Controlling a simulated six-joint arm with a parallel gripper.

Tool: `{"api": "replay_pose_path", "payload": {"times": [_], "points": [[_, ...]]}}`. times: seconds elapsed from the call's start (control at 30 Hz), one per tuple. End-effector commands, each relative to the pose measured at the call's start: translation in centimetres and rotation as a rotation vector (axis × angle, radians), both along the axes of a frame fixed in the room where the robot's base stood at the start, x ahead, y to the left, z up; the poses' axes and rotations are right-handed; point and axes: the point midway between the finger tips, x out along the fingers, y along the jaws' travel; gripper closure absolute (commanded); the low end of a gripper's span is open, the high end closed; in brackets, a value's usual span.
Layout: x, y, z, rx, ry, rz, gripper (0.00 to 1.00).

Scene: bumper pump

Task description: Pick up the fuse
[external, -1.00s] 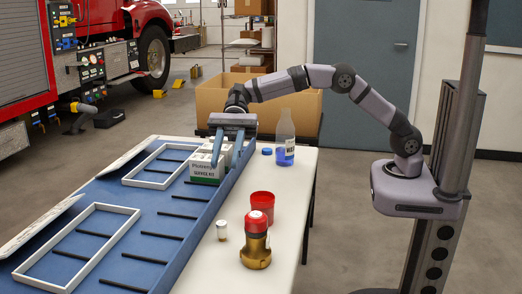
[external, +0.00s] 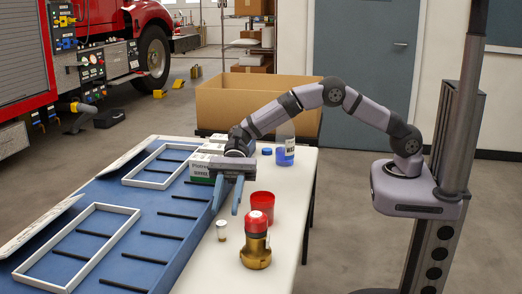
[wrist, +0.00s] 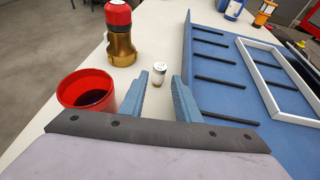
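The fuse appears to be the small white-topped cylinder (external: 222,230) standing upright on the white table strip. In the wrist view the fuse (wrist: 160,74) shows between and beyond my two blue fingertips. My gripper (external: 227,204) is open and points down, with nothing between its fingers. It is a little behind the fuse in the external view, apart from it.
A red cup (external: 263,206) and a brass fitting with a red top (external: 256,242) stand right of the fuse. The blue tray wall (external: 200,227) runs along its left. A white-green box (external: 203,165) and a blue-labelled bottle (external: 285,152) are behind.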

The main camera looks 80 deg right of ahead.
Motion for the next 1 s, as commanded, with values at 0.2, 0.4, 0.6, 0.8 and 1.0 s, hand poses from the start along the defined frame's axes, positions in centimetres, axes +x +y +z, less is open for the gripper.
{"api": "replay_pose_path", "payload": {"times": [0.2, 0.4, 0.6, 0.8, 1.0], "points": [[-0.3, 1.5, -0.7, -0.001, 0.0, 0.004, 0.7], [-0.5, 3.8, -1.7, 0.0, 0.0, 0.002, 0.7], [-0.6, 4.7, -2.1, 0.0, 0.0, 0.001, 0.7], [-0.6, 4.7, -2.1, 0.0, 0.0, 0.001, 0.82], [-0.6, 4.7, -2.0, 0.0, 0.0, 0.001, 1.0]]}}
